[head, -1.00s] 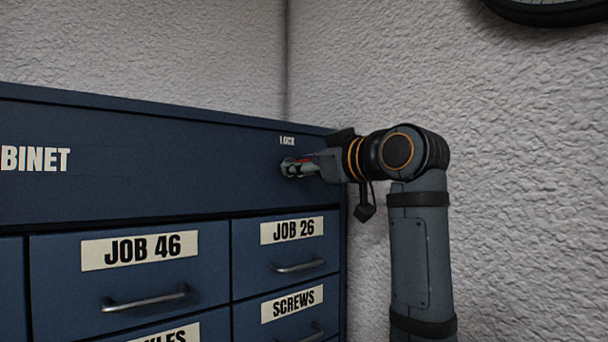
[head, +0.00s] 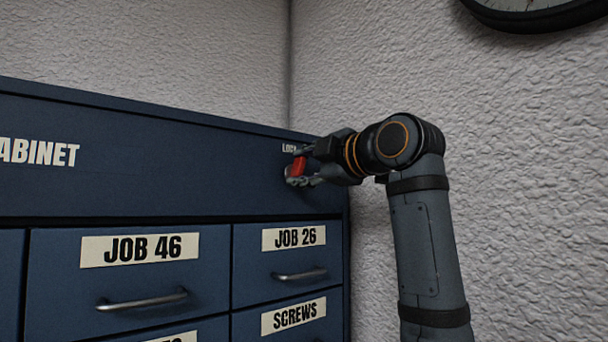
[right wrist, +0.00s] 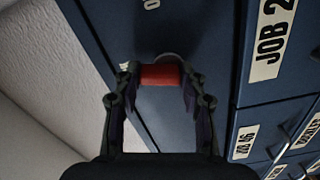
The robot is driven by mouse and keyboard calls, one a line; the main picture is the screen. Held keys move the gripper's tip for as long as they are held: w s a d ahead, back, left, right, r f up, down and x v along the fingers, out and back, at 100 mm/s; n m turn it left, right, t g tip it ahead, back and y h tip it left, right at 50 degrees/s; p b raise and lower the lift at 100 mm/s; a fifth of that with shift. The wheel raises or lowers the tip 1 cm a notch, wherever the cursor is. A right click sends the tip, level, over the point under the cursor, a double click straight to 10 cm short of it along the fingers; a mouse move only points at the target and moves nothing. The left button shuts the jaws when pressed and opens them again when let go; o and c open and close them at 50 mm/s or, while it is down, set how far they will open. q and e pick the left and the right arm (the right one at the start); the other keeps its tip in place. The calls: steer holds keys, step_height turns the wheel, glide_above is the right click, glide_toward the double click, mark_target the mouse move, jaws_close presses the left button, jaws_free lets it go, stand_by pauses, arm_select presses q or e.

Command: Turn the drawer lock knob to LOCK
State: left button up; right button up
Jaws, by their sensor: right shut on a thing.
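The drawer lock knob is red and sits on the upper right of the blue cabinet (head: 180,180), just under the "LOCK" label (head: 288,148). My right gripper (head: 299,167) is shut on the red knob (head: 299,165), with a finger above and a finger below it in the head view. In the right wrist view the red knob (right wrist: 160,75) lies crosswise between the two fingertips. The fingers hide part of the knob and its base. My left gripper is not in view.
Below the knob are drawers with bar handles, among them the JOB 26 drawer (head: 300,274) and the JOB 46 drawer (head: 142,302). A rough pale wall (head: 530,180) stands close on the right. A round clock (head: 530,12) hangs at the upper right.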

steer(key=shift+a+f+n+b, duration=0.1)
steer(key=shift+n+b, duration=0.25)
steer(key=shift+n, duration=1.25)
steer(key=o, duration=1.1)
steer(key=shift+s, duration=0.15)
steer(key=shift+o, duration=0.2)
steer(key=v, duration=1.2)
